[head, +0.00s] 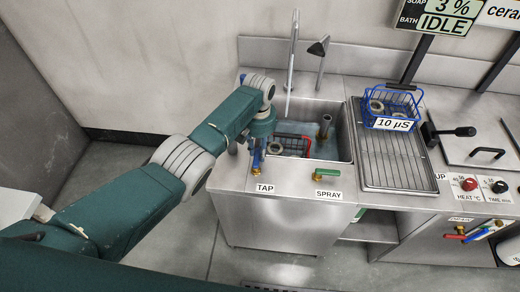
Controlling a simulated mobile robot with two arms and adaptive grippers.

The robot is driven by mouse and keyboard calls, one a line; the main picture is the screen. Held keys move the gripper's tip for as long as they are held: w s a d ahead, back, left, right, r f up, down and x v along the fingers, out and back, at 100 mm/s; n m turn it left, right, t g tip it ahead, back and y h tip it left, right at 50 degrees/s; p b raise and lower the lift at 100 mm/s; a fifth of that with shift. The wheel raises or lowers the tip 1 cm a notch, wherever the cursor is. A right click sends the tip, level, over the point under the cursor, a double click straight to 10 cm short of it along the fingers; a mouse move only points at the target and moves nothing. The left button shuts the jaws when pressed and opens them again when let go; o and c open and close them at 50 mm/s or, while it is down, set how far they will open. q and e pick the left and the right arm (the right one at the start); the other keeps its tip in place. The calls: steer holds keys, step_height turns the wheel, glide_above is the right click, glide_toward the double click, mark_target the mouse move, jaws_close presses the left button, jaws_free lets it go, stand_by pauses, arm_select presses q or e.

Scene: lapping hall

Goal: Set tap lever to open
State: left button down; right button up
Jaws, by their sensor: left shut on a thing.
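The blue tap lever (257,160) stands on the front left rim of the steel sink, just behind the TAP label (264,188). My left gripper (258,148) reaches down over it from the left and is shut on the lever. The gripper covers the lever's upper part, so its exact angle is hard to tell. The tall tap spout (291,65) rises at the back of the sink. No water stream is clear under it. My right gripper is not in view.
A green spray lever (328,170) sits right of the tap lever. A blue wire basket (390,105) stands on the drainer (395,160) at right. The floor in front is clear.

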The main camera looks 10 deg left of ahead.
arm_select(q)
steer(key=shift+w+r, duration=0.1)
steer(key=shift+w, duration=0.05)
steer(key=c, duration=1.4)
jaws_free()
steer(key=shift+c, duration=0.2)
steer(key=shift+o, duration=0.3)
steer(key=shift+r, duration=0.25)
step_height(320, 180, up, 12)
steer(key=shift+f, duration=0.25)
